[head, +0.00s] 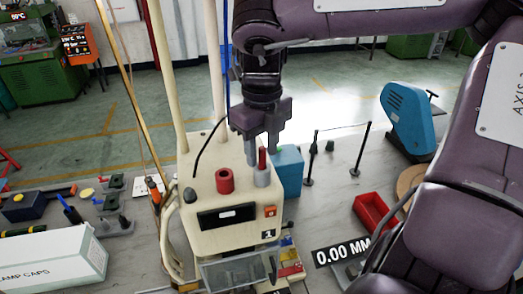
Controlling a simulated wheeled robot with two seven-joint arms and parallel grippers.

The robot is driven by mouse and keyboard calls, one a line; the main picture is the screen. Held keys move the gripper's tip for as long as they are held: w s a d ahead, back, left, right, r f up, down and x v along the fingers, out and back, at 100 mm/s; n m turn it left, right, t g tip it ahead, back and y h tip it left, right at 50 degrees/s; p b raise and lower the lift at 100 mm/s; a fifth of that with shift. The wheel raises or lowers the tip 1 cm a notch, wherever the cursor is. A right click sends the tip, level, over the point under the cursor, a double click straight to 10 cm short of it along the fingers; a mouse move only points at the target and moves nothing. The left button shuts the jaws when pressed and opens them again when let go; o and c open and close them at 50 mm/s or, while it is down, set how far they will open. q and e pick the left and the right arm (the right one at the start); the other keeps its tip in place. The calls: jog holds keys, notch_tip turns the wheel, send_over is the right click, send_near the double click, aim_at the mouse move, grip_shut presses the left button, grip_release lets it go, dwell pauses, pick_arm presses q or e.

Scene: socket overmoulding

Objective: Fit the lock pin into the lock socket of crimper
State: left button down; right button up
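The crimper is the cream machine (190,225) marked 1, in the middle of the head view. A thin red pin, which looks like the lock pin (262,159), stands upright at a short grey cylinder, which looks like the lock socket (262,178), on the crimper's top. How deep the pin sits is hard to see. My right gripper (262,156) points down from above, with its two fingers on either side of the red pin. Whether they press on it I cannot tell. My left gripper is out of view.
A wide red ring (225,180) and a dark knob (190,196) are on the crimper's top. A teal box (289,172) stands close behind right. A red bin (374,214) and blue machine (405,118) are farther right. A white box (52,262) lies left.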

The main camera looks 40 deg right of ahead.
jog(key=shift+s, duration=0.2)
jog(key=c, duration=0.4)
grip_shut()
jog(key=shift+w+r, duration=0.1)
